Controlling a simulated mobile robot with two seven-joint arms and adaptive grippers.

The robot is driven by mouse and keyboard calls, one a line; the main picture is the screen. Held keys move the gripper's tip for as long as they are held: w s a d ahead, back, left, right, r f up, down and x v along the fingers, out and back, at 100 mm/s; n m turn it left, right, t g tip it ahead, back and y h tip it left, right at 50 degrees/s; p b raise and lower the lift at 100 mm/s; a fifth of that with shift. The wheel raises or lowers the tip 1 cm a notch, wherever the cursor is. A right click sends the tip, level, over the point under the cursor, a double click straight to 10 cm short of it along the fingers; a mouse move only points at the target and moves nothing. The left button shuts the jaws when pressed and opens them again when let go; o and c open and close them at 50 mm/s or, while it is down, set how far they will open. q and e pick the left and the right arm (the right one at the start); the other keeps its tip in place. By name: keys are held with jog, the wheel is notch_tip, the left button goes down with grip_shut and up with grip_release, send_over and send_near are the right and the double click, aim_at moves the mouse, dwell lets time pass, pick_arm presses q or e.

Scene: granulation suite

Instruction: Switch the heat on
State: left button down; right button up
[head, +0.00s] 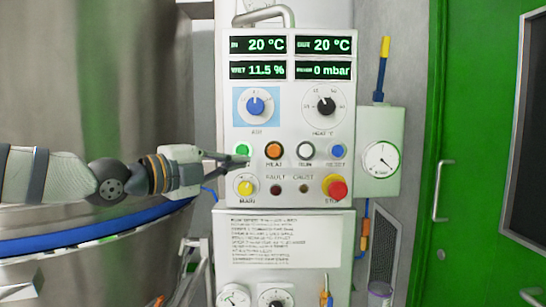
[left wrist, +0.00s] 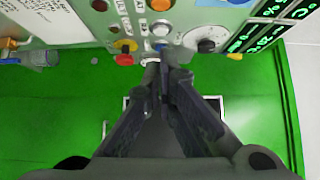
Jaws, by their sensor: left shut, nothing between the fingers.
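The orange HEAT button (head: 274,150) sits in the button row of the white control panel (head: 290,118), between the green button (head: 242,150) and the white RUN button (head: 305,150). I cannot tell whether it is lit. My left gripper (head: 246,161) comes in from the left, shut and empty. Its tips appear just below the green button and left of the HEAT button; contact with the panel cannot be told. In the left wrist view the shut fingers (left wrist: 168,62) point toward the panel. My right gripper is not in view.
The displays read 20 °C, 20 °C, 11.5 % and 0 mbar. The red STOP button (head: 337,188), yellow MAIN knob (head: 245,187) and blue RESET button (head: 337,151) are close by. A gauge box (head: 381,155) and green door (head: 446,120) stand right; a steel vessel (head: 90,70) stands left.

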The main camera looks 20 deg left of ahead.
aim_at(271, 155)
pick_arm(q)
jog(key=shift+w+f, duration=0.1)
jog(key=shift+w, duration=0.1)
jog(key=b+x, duration=0.1)
jog(key=x, duration=0.3)
jog(key=a+b+x, duration=0.1)
jog(key=b+x, duration=0.1)
jog(key=x, duration=0.2)
jog(key=w+a+f+b+x, duration=0.1)
jog(key=x, duration=0.3)
jog(key=shift+w+d, duration=0.1)
jog(key=shift+w, duration=0.3)
jog(key=shift+r, duration=0.4)
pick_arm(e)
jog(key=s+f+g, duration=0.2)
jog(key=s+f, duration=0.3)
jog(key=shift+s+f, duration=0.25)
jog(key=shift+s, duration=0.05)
